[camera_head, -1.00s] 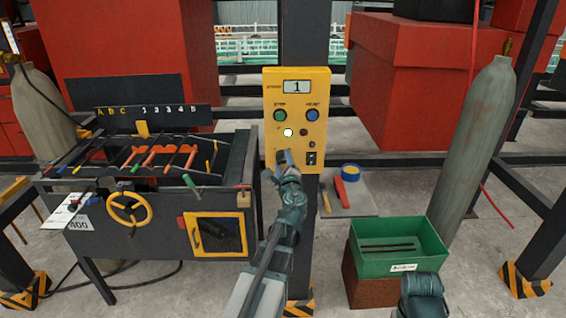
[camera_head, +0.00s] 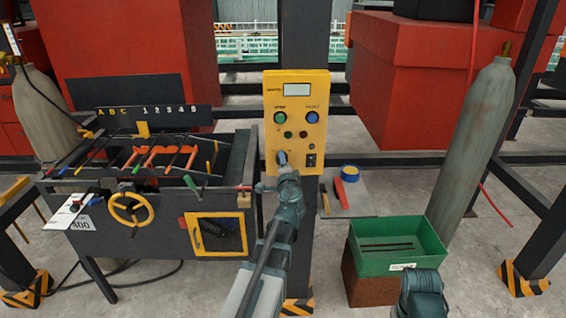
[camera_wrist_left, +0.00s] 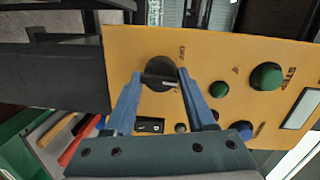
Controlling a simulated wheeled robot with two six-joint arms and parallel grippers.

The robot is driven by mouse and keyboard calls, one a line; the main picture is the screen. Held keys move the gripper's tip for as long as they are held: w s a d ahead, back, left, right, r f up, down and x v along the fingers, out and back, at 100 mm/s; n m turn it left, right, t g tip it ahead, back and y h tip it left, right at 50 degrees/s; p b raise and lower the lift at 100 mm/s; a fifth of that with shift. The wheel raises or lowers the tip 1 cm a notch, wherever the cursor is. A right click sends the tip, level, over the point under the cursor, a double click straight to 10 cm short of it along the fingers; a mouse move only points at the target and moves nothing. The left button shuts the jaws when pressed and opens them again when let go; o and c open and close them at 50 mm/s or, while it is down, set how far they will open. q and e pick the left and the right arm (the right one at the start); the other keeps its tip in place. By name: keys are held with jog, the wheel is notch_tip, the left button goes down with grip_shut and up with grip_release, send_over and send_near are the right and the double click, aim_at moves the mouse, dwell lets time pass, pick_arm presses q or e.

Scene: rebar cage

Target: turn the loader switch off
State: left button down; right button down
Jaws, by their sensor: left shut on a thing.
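The yellow control panel (camera_head: 297,122) is mounted on the dark post in the head view. Its loader switch is a black rotary knob (camera_wrist_left: 158,70) low on the panel, seen in the left wrist view with a light-marked handle. My left gripper (camera_head: 283,158) reaches up to it, and its blue fingers (camera_wrist_left: 158,82) are shut on the knob from both sides. The fingers hide most of the knob in the head view. The panel's display (camera_head: 297,90) is blank and its small lamp (camera_head: 288,134) is dark. Only part of my right arm shows at lower right; its fingers are out of view.
A green button (camera_head: 280,117), a blue button (camera_head: 312,117) and a black rocker (camera_wrist_left: 150,127) are close to the knob. A dark machine with a yellow handwheel (camera_head: 129,208) stands left. A green bin (camera_head: 440,255) and a gas cylinder (camera_head: 475,150) stand right.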

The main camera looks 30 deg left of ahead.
pick_arm(q)
jog(key=n+h, duration=0.1)
jog(key=n, duration=0.7)
jog(key=shift+a+r+p, duration=0.1)
jog(key=shift+r+p, duration=0.05)
jog(key=shift+p, duration=0.25)
jog(key=shift+n+h, duration=0.3)
jog(key=shift+n, duration=0.1)
jog(key=shift+c, duration=1.4)
grip_release()
jog(key=shift+s, duration=0.1)
jog(key=shift+s, duration=0.1)
